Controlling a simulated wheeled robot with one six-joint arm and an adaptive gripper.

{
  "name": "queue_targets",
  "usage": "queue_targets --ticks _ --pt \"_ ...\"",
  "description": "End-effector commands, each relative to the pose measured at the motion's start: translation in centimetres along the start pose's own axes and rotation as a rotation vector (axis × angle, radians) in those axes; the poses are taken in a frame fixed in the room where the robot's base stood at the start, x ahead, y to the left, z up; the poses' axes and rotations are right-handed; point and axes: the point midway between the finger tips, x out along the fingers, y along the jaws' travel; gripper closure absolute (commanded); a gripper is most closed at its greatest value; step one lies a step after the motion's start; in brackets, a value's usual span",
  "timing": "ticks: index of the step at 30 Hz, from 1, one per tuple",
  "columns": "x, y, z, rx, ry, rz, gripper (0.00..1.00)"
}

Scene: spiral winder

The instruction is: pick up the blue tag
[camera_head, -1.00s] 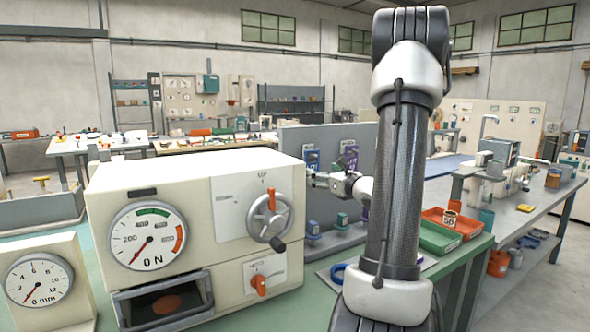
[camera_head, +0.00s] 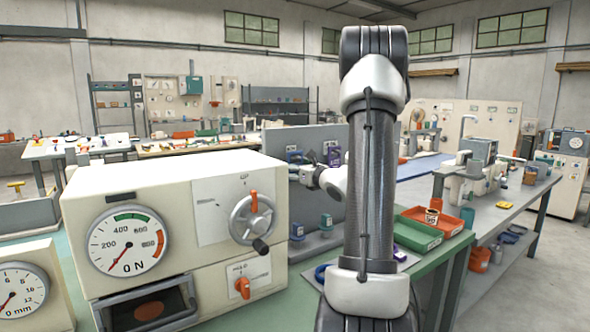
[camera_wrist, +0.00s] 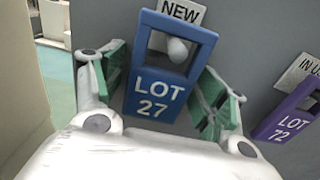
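The blue tag (camera_wrist: 163,88) reads "LOT 27". It hangs on a light peg through its upper opening, under a "NEW" label on a grey panel. It also shows small in the head view (camera_head: 294,156), partly hidden. My gripper (camera_wrist: 165,95) is open, with one green-padded finger to the left of the tag and the other to its right. The fingers look close to its sides; I cannot tell whether they touch it. In the head view my gripper (camera_head: 304,173) is at the panel, partly hidden by its size and my arm.
A purple tag (camera_wrist: 286,120) reading "LOT 72" hangs to the right of the blue one. A cream machine with a dial (camera_head: 128,242) stands left of my arm. A green tray (camera_head: 417,236) and a red tray (camera_head: 443,218) lie to the right.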

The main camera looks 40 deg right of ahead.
Motion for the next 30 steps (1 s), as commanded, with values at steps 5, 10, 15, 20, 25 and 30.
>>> queue_targets --ticks 5,10,15,20,25,30 --pt "0.0 0.0 0.0 0.0 0.0 0.0 0.67" --pt "0.0 0.0 0.0 0.0 0.0 0.0 0.7" --pt "0.0 0.0 0.0 0.0 0.0 0.0 0.7" --pt "0.0 0.0 0.2 -0.001 -0.001 0.001 0.7" --pt "0.1 0.0 0.7 -0.001 -0.001 0.004 0.7" --pt "0.1 0.0 1.4 -0.002 -0.001 0.006 0.7"
